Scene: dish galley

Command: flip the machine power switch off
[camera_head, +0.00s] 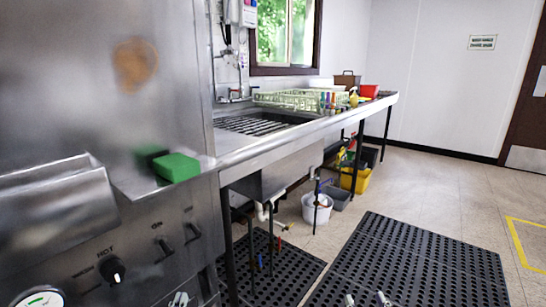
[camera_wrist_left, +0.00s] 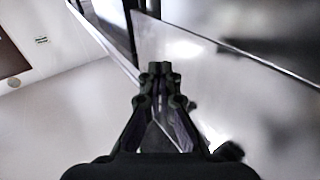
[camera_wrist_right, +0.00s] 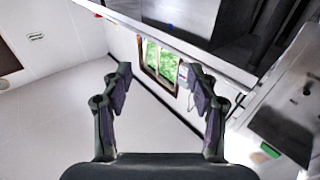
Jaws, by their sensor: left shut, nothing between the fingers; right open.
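The steel machine's front panel (camera_head: 140,240) fills the lower left of the head view. It carries two small toggle switches, one (camera_head: 165,246) to the left and one (camera_head: 192,232) to the right. Small lettering above the left one looks like "ON"; the other label and the exact lever positions are too small to tell. My left gripper (camera_head: 180,299) shows at the bottom edge, below the switches and apart from them. It is shut and empty in the left wrist view (camera_wrist_left: 160,68). My right gripper (camera_head: 367,299) is at the bottom, over the floor mat, open and empty in the right wrist view (camera_wrist_right: 160,85).
A black knob (camera_head: 114,270) and a round gauge (camera_head: 40,298) share the panel. A green sponge (camera_head: 177,167) lies on the ledge above the switches. A steel counter (camera_head: 260,146) with a dish rack (camera_head: 300,99) runs back rightward. Floor mats (camera_head: 415,262) lie right.

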